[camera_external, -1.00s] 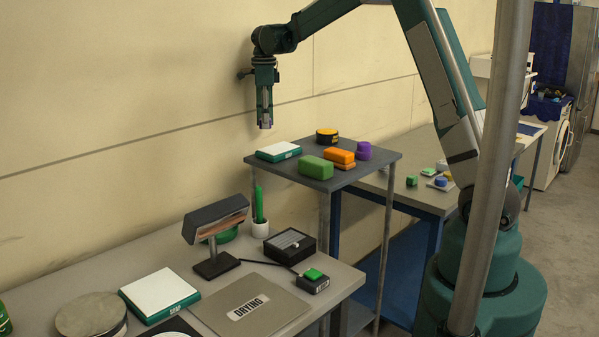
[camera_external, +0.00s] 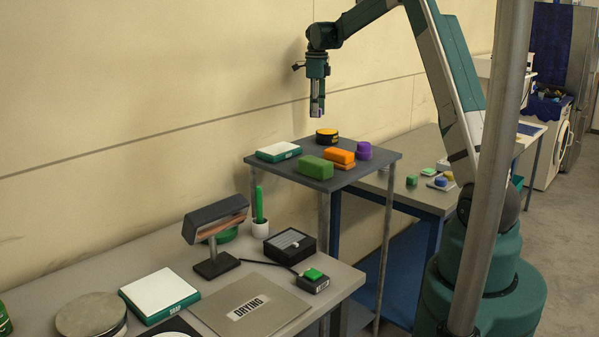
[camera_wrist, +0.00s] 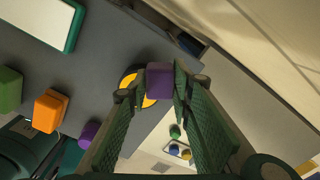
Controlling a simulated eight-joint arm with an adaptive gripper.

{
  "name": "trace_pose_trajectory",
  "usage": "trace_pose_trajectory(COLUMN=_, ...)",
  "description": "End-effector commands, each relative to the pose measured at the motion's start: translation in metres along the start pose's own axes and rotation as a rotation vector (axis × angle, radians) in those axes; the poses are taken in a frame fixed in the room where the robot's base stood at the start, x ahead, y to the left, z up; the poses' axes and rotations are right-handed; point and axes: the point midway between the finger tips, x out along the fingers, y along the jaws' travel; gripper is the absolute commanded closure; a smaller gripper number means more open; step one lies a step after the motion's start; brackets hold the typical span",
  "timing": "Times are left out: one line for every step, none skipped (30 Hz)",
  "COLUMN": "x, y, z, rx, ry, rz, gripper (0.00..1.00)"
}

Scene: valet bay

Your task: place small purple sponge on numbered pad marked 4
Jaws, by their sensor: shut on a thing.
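My gripper (camera_external: 317,113) is shut on a small purple sponge (camera_wrist: 159,80), which shows between the fingertips in the wrist view. In the external view it hangs, pointing down, above the back edge of the raised dark shelf (camera_external: 300,178), close above a black-and-yellow round thing (camera_external: 327,133). In the wrist view the sponge overlaps that round thing (camera_wrist: 151,101). I cannot make out a pad marked 4 in either view. A white pad with a green rim (camera_external: 278,151) lies on the shelf, its marking too small to read.
The shelf also holds a green block (camera_external: 315,168), stacked orange blocks (camera_external: 340,157) and a purple knobbed thing (camera_external: 363,151). A lower table (camera_external: 405,190) at right bears small colored blocks. The front bench has a lamp (camera_external: 215,235) and a DRYING mat (camera_external: 250,305).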

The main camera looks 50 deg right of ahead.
Motion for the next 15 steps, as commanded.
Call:
trace_pose_trajectory(x=0.002, y=-0.014, z=-0.014, rx=0.024, ry=0.0, rz=0.0, gripper=0.84)
trace_pose_trajectory(x=0.003, y=-0.02, z=-0.021, rx=0.036, ry=0.0, rz=0.0, gripper=0.84)
trace_pose_trajectory(x=0.004, y=-0.03, z=-0.031, rx=0.054, ry=0.0, rz=0.0, gripper=0.84)
trace_pose_trajectory(x=0.005, y=-0.037, z=-0.038, rx=0.067, ry=0.0, rz=0.0, gripper=0.84)
trace_pose_trajectory(x=0.006, y=-0.044, z=-0.046, rx=0.079, ry=0.0, rz=0.0, gripper=0.84)
trace_pose_trajectory(x=0.008, y=-0.053, z=-0.056, rx=0.096, ry=0.0, rz=0.0, gripper=0.84)
trace_pose_trajectory(x=0.009, y=-0.06, z=-0.064, rx=0.109, ry=0.0, rz=0.0, gripper=0.84)
trace_pose_trajectory(x=0.01, y=-0.066, z=-0.072, rx=0.121, ry=0.0, rz=0.0, gripper=0.84)
trace_pose_trajectory(x=0.011, y=-0.075, z=-0.083, rx=0.139, ry=0.0, rz=0.0, gripper=0.84)
trace_pose_trajectory(x=0.012, y=-0.081, z=-0.091, rx=0.151, ry=0.0, rz=0.0, gripper=0.84)
trace_pose_trajectory(x=0.013, y=-0.088, z=-0.099, rx=0.164, ry=0.0, rz=0.0, gripper=0.84)
trace_pose_trajectory(x=0.015, y=-0.097, z=-0.11, rx=0.182, ry=0.0, rz=0.0, gripper=0.84)
trace_pose_trajectory(x=0.016, y=-0.103, z=-0.118, rx=0.194, ry=0.0, rz=0.0, gripper=0.84)
trace_pose_trajectory(x=0.017, y=-0.109, z=-0.127, rx=0.208, ry=0.0, rz=0.0, gripper=0.84)
trace_pose_trajectory(x=0.018, y=-0.117, z=-0.139, rx=0.225, ry=0.0, rz=0.0, gripper=0.84)
